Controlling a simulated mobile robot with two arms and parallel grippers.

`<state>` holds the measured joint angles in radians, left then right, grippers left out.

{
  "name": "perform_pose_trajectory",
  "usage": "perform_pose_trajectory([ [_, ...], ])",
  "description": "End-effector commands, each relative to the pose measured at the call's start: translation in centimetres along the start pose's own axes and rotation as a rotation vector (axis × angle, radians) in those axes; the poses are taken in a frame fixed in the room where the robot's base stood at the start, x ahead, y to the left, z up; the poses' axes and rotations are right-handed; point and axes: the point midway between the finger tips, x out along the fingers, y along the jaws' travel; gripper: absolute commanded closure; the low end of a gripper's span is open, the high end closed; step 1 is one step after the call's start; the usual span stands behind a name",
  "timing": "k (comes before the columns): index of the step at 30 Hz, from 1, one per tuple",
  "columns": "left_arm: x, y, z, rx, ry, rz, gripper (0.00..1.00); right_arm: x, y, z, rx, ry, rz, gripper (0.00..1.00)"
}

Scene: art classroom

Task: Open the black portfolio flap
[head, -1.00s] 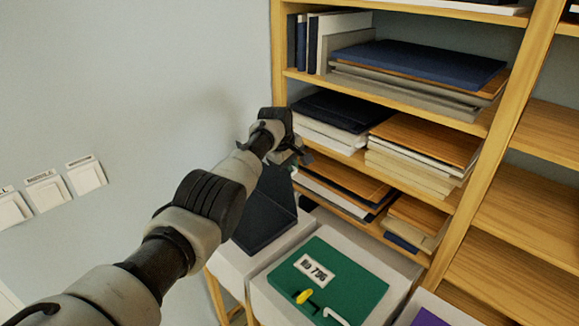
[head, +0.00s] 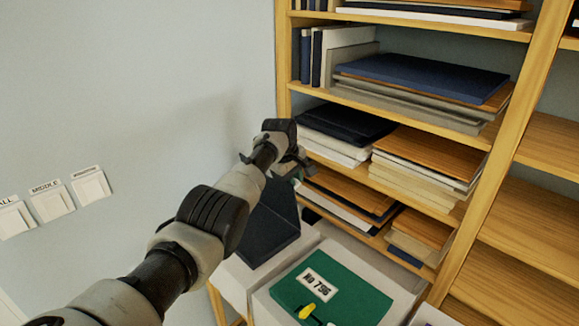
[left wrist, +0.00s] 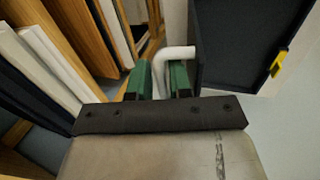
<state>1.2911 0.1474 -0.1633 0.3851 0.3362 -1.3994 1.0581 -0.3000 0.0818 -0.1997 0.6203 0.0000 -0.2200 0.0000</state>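The black portfolio (head: 262,243) lies on a light-topped stand beside the shelf. Its dark flap (head: 279,202) stands raised at a steep angle from the base, partly hidden by my arm. My left gripper (head: 297,165) is at the flap's upper edge, beside the shelf. In the left wrist view, the green-padded fingertips (left wrist: 161,82) sit on both sides of a white bent handle (left wrist: 172,58) and look closed on it. A dark panel with a yellow latch (left wrist: 278,64) is to their right. My right gripper is not in view.
A wooden shelf (head: 455,222) with stacked boards and folders stands close by the left gripper. A green portfolio (head: 352,283) with a white label lies on the neighbouring stand. White labelled plates (head: 50,203) are on the wall at left.

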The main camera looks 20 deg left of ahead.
Motion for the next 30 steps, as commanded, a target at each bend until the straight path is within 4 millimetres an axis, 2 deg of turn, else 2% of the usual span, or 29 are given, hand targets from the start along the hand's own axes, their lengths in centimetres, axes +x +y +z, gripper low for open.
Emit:
perform_pose_trajectory([
  [5,-2.2,-0.1,-0.1,-0.001,0.003,0.001,0.81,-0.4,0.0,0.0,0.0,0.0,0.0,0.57],
  [15,-8.3,-0.1,-0.1,-0.001,0.002,-0.001,0.81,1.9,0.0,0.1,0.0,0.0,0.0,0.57],
  [21,-9.8,0.0,0.0,-0.001,0.0,-0.003,0.81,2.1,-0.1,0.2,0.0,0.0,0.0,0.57],
  [28,-9.9,0.0,0.0,-0.001,-0.001,-0.004,0.81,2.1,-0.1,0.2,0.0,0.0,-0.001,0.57],
  [29,-9.9,0.0,0.0,-0.001,-0.001,-0.004,0.82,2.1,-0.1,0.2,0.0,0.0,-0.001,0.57],
  [30,-9.9,0.0,-0.1,-0.002,0.002,-0.002,0.88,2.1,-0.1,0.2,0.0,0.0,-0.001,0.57],
])
